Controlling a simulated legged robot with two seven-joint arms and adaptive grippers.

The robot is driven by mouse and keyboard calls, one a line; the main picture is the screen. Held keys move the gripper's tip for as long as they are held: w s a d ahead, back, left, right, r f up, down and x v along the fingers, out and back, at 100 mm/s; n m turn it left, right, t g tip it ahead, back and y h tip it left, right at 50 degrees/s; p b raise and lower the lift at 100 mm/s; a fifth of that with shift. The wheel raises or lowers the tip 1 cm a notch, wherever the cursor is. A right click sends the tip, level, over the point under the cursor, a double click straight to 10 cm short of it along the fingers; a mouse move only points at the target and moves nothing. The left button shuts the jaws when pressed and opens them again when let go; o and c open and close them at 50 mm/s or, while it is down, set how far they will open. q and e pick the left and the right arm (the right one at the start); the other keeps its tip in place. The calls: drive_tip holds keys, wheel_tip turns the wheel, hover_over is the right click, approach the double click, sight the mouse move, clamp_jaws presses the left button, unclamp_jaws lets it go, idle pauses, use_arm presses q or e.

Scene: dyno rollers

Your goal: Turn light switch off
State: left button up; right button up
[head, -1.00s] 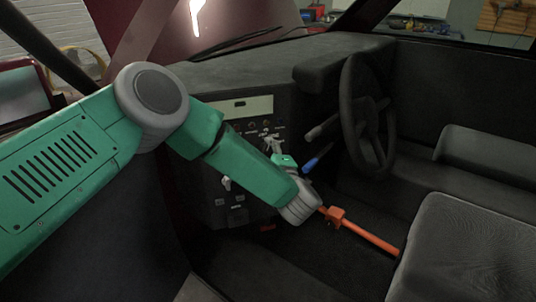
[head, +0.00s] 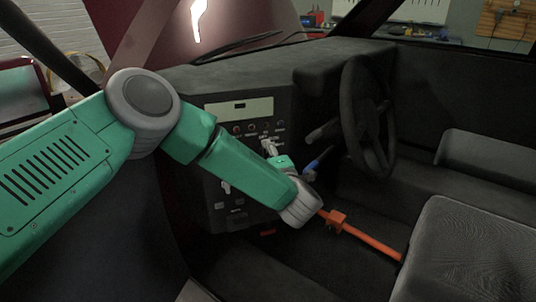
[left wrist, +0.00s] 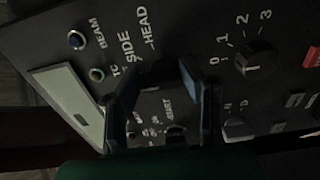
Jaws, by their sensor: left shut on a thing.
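The dark dashboard panel (head: 243,130) carries several knobs and switches. My left gripper (head: 292,163) is at the front of this panel in the head view. In the left wrist view, my left gripper (left wrist: 156,85) has its dark fingers on either side of a control below the SIDE and HEAD labels (left wrist: 138,38). It is shut on this control, which seems to be the light switch. The control is dark and largely hidden between the fingers, so its setting cannot be read. My right gripper is not in view.
A rotary knob (left wrist: 255,62) marked 0 to 3 is close to the right finger in the left wrist view. The steering wheel (head: 368,115) is right of the panel. An orange-red lever (head: 365,238) is below, beside the grey seat (head: 470,250).

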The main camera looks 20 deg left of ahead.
use_arm(q)
drive_tip(key=shift+s+f, duration=0.15)
drive_tip(key=shift+f, duration=0.2)
drive_tip(key=o, duration=1.1)
drive_tip(key=shift+o, duration=0.2)
drive_tip(key=shift+r, duration=0.15)
drive_tip(key=shift+s+d, duration=0.1)
drive_tip(key=v, duration=1.1)
drive_tip(key=shift+s+d, duration=0.25)
